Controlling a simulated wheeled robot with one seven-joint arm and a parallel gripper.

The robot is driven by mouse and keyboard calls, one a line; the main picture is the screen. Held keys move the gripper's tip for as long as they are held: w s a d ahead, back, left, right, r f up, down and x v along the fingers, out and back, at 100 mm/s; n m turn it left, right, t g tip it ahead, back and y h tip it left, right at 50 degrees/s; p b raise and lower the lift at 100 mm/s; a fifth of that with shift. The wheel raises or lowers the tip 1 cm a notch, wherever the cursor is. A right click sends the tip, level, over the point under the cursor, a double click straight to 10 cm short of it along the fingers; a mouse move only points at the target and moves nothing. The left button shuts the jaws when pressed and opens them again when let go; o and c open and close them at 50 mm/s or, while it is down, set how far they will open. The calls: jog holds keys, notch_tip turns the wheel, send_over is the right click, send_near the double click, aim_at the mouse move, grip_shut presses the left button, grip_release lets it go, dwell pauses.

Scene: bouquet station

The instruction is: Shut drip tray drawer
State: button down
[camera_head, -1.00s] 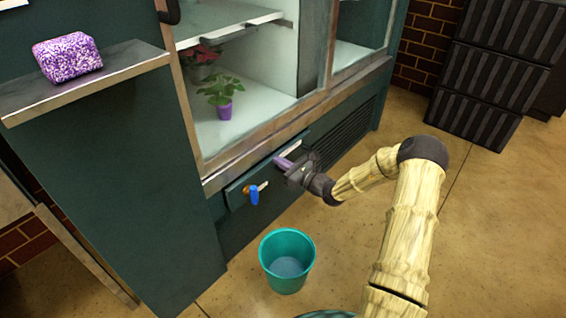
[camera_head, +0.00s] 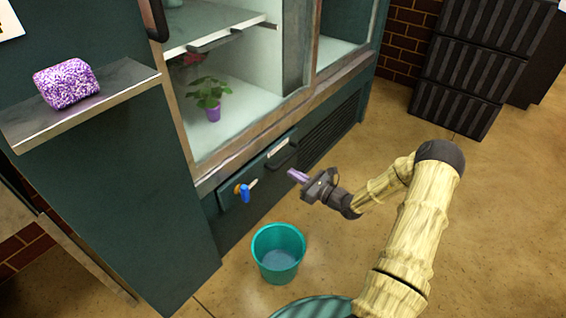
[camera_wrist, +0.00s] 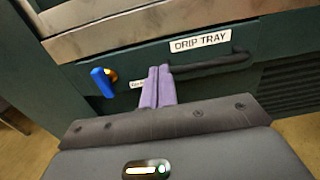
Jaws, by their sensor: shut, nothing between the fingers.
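The drip tray drawer (camera_head: 262,171) is a dark green front low on the display cabinet. It looks about flush with the cabinet face, though a small gap would be hard to see. Its dark bar handle (camera_wrist: 215,66) is under the white "DRIP TRAY" label (camera_wrist: 200,41) in the wrist view. My gripper (camera_head: 298,176) is shut and empty, its purple fingers pointing at the drawer. In the head view it is apart from the drawer front.
A blue-handled tap (camera_head: 244,193) sticks out at the drawer's left. A teal bucket (camera_head: 270,244) stands on the floor below it. Dark ribbed crates (camera_head: 462,70) are stacked at the back right. The floor right of my arm is clear.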

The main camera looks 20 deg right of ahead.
jog(key=p+v, duration=0.1)
jog(key=v, duration=0.2)
jog(key=shift+s+a, duration=0.15)
